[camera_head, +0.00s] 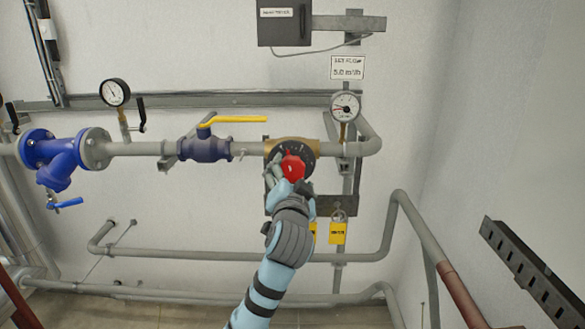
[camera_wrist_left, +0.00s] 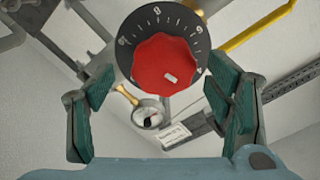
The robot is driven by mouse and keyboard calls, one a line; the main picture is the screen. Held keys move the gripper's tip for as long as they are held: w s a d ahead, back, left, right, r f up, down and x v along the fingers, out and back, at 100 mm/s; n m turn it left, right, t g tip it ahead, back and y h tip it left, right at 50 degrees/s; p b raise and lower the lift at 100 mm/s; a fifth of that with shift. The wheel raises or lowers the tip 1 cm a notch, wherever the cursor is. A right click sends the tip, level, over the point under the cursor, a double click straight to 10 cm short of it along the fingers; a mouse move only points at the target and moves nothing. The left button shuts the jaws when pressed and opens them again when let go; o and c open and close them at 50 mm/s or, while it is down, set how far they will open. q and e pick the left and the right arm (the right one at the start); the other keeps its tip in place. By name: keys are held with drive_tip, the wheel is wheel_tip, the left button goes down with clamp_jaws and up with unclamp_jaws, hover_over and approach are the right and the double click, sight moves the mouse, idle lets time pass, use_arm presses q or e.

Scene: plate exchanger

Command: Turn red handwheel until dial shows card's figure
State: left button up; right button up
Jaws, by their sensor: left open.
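The red handwheel (camera_head: 293,167) sits on a black scaled disc in the pipe line. In the left wrist view the red handwheel (camera_wrist_left: 165,65) has a white mark at its lower right. My left gripper (camera_wrist_left: 163,95) is open, with green-padded fingers on either side below the handwheel and apart from it. In the head view my left gripper (camera_head: 287,183) reaches up from below and partly covers the disc. The white dial (camera_head: 345,106) hangs right of the handwheel; its reading is too small to tell. The card (camera_head: 347,67) above it seems to read 5.0 m³/h.
A blue valve with a yellow lever (camera_head: 240,119) stands left of the handwheel. A second gauge (camera_head: 116,92) and a bright blue strainer (camera_head: 62,152) are farther left. Yellow tags (camera_head: 338,233) hang below. A slotted rail (camera_head: 530,268) is at the right.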

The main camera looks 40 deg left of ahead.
sight(290, 172)
use_arm(q)
drive_tip(key=x, duration=0.2)
drive_tip(key=shift+w+a+r, duration=0.1)
drive_tip(key=shift+w+a, duration=0.15)
drive_tip(key=shift+a, duration=0.25)
drive_tip(key=shift+r, duration=0.1)
drive_tip(key=shift+w, duration=0.15)
drive_tip(key=c, duration=1.2)
drive_tip(key=shift+n, duration=0.3)
